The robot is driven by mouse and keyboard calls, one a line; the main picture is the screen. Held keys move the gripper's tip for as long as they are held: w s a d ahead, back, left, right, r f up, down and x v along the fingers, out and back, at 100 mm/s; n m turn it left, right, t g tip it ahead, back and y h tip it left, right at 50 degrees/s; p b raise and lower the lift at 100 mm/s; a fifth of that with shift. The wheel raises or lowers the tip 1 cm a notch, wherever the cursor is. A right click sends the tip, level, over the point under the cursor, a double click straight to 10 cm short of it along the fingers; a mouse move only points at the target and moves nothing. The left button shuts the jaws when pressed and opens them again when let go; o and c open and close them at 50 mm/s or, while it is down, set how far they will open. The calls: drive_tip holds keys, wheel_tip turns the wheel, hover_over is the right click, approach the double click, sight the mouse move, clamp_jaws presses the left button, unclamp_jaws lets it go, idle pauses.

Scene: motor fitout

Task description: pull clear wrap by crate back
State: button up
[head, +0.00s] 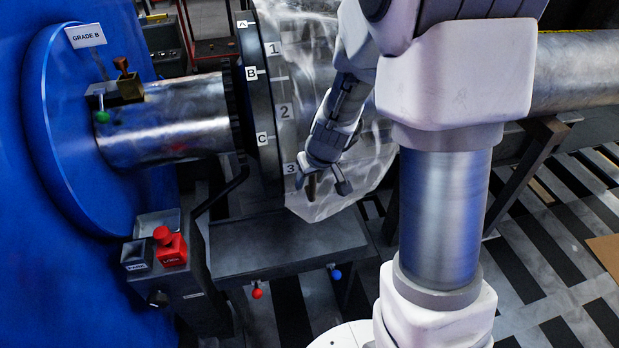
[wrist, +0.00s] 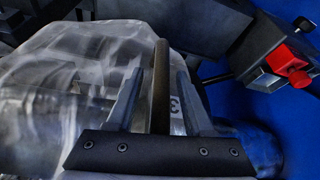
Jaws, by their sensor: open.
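The clear wrap (head: 365,172) is a crumpled see-through sheet draped around the labelled drum, with its lower edge hanging loose. It also fills the left of the wrist view (wrist: 55,85). My gripper (head: 327,187) is at the drum's lower front, close to the label 3, pointing down. In the wrist view its two fingers (wrist: 158,75) stand apart with a dark upright bar or edge between them. Wrap lies beside and below the fingers; I cannot tell whether they touch it. I cannot make out a crate.
The drum has a dark ring (head: 258,100) marked A, B, C. A blue disc (head: 55,130) stands left with a shaft. A red button box (head: 170,248) and a dark bench (head: 285,247) with red and blue knobs are below. Striped floor is open at right.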

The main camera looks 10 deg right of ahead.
drive_tip(key=shift+c, duration=0.2)
clamp_jaws()
idle(1.2)
